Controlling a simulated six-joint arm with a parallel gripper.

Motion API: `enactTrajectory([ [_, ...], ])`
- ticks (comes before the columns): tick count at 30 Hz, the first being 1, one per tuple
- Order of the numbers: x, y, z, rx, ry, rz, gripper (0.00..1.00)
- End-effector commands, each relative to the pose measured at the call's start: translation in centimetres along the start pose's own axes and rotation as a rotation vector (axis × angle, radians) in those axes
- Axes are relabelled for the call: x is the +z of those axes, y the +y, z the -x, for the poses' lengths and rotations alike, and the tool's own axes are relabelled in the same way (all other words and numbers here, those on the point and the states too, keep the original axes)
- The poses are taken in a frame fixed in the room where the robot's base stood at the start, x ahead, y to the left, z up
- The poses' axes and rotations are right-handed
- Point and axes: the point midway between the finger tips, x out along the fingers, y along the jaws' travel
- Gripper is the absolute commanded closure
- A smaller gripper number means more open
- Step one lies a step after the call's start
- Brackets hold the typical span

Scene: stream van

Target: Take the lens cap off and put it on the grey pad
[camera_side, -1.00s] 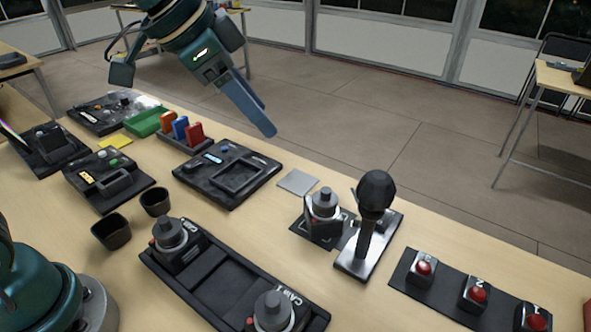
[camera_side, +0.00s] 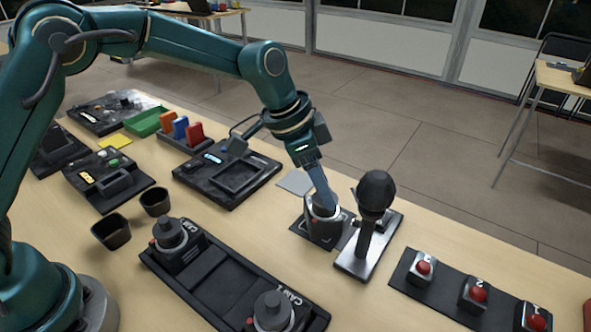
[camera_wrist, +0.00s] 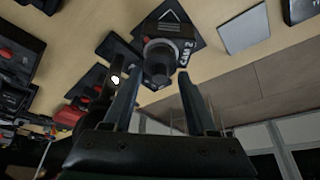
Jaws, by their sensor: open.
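The upright camera labelled CAM 2 (camera_side: 320,232) stands on a dark mat on the table. Its dark round lens cap (camera_wrist: 157,68) is on top of the lens and shows between my fingers in the wrist view. In the side view my fingers mostly hide the cap. My gripper (camera_side: 325,203) points down over the camera, fingers apart on either side of the cap. I cannot tell whether they touch it. The grey pad (camera_side: 295,182) lies bare just behind the camera, and shows at the upper right in the wrist view (camera_wrist: 243,28).
A black microphone (camera_side: 376,188) on a stand is close to the right of the camera. A tray (camera_side: 210,282) with two more capped cameras lies in front. Red buttons (camera_side: 474,294) sit at the right. A control panel (camera_side: 228,172) and small dark cups (camera_side: 111,231) are to the left.

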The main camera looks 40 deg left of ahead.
Motion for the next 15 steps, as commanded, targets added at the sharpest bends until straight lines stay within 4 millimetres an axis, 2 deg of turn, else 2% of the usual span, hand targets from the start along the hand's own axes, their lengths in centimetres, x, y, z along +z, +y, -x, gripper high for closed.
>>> enactTrajectory([
  [8,-0.03,-0.01,-0.33,-0.001,0.001,0.0,0.43],
  [9,-0.03,-0.01,-0.33,-0.001,0.001,0.0,0.46],
  [13,-0.02,-0.02,-0.31,-0.001,0.001,0.0,0.96],
  [15,-0.02,-0.02,-0.31,-0.001,0.001,0.0,0.98],
])
